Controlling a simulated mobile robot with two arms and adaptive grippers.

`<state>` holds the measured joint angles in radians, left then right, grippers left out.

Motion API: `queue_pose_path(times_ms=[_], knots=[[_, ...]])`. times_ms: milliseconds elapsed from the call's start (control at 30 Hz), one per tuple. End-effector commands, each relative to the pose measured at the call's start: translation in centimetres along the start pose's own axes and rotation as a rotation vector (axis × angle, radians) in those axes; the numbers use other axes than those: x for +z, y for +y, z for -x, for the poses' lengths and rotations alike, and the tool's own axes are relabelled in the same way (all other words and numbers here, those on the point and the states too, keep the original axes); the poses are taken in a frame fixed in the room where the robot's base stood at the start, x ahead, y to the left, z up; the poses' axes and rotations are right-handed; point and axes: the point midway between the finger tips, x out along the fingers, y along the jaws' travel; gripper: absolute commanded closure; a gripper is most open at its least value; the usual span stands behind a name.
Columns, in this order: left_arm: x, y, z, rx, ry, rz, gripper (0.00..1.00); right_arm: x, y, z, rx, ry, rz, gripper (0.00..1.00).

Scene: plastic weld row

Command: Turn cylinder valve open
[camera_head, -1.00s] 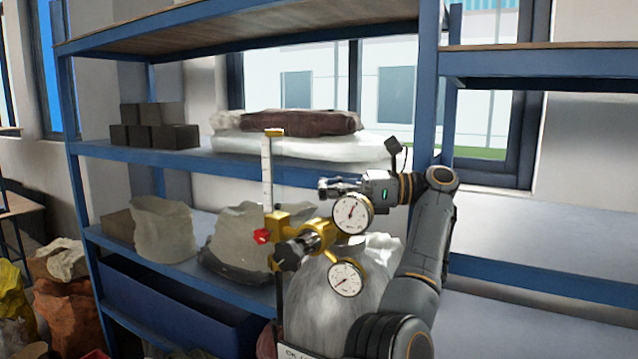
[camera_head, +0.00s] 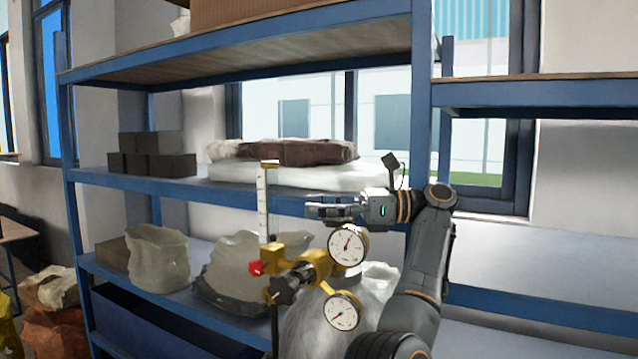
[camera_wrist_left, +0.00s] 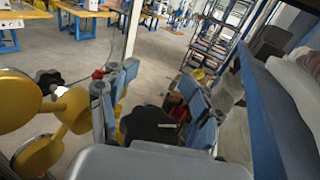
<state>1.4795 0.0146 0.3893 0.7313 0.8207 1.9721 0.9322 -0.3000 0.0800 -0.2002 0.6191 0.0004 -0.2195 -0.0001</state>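The gas cylinder (camera_head: 312,335) is a pale rounded body low in the head view. It carries a brass regulator (camera_head: 312,266) with two white dial gauges (camera_head: 347,245), a red knob (camera_head: 256,268), a black knob (camera_head: 285,290) and an upright scale tube (camera_head: 262,205). My left gripper (camera_head: 312,211) is just above and behind the upper gauge. In the left wrist view my left gripper (camera_wrist_left: 157,100) has its blue-padded fingers apart. A black lobed knob (camera_wrist_left: 148,126), probably the cylinder valve, shows between them; I cannot tell if they touch it. This knob is hidden in the head view. My right gripper is not seen.
A blue shelf rack (camera_head: 190,188) stands behind, with dark blocks (camera_head: 158,165), folded sacks (camera_head: 290,165) and pale bags (camera_head: 158,258). In the left wrist view a blue shelf edge (camera_wrist_left: 265,110) runs close on the right, and open floor (camera_wrist_left: 80,42) lies beyond the gauges.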

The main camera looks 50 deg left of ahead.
Motion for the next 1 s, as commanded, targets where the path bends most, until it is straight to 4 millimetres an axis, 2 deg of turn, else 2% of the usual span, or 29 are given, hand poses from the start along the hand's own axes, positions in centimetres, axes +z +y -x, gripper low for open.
queue_pose_path(times_ms=[100, 233, 600, 1000], knots=[[3.0, 0.0, 0.0, -0.001, 0.003, 0.003, 0.40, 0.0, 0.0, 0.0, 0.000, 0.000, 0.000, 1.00], [5.5, 0.0, 0.0, -0.001, 0.003, 0.000, 0.40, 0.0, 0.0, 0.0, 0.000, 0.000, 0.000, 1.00], [7.3, 0.0, 0.2, -0.001, 0.000, -0.001, 0.40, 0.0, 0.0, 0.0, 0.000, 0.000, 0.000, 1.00], [7.4, 0.0, 0.2, -0.002, -0.001, 0.000, 0.38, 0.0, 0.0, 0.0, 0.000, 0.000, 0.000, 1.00]])
